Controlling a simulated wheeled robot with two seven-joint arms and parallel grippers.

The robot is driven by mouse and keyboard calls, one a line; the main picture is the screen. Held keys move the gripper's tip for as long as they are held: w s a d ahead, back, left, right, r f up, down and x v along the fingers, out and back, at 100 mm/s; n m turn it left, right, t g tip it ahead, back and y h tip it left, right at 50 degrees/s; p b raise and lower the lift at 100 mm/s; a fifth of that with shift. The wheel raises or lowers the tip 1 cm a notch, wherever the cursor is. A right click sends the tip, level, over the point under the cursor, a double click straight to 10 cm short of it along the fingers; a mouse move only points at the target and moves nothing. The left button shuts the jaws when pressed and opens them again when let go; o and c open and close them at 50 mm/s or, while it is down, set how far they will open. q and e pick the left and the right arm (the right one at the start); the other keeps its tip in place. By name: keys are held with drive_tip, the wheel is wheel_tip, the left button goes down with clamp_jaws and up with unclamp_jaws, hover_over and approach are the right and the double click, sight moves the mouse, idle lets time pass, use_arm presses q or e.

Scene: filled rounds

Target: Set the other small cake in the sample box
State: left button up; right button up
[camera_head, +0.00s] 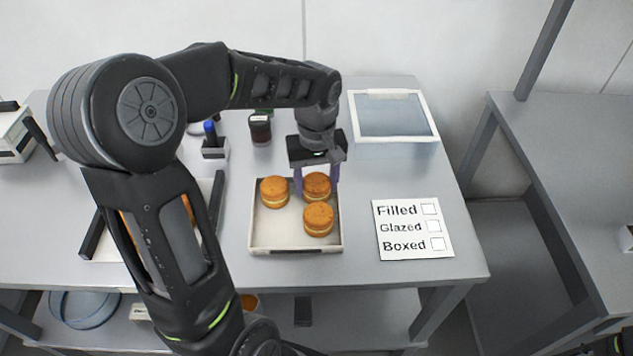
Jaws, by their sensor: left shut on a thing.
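Three small round orange-brown cakes with a pale filling band are in a shallow white tray (254,238) at the table's middle: one at back left (274,192), one at back right (317,184), one at front right (319,219). My left gripper (317,183) reaches down from behind, its purple fingers shut on the back right cake, which is at the tray; whether it touches the tray floor I cannot tell. A clear box (392,119) with a white rim stands at back right, and looks empty.
A card (412,229) reading Filled, Glazed, Boxed lies right of the tray. A dark jar (260,129) and a holder with a blue-topped item (214,146) stand behind. My left arm hides much of another tray at left with orange-brown items. Table between tray and card is clear.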

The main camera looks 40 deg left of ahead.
sight(317, 180)
use_arm(q)
drive_tip(key=shift+f, duration=0.25)
drive_tip(key=shift+f, duration=0.2)
drive_tip(key=o, duration=0.9)
drive_tip(key=shift+c, duration=0.2)
drive_tip(key=shift+r, duration=0.2)
wheel_tip(317, 180, up, 12)
drive_tip(key=shift+b, duration=0.35)
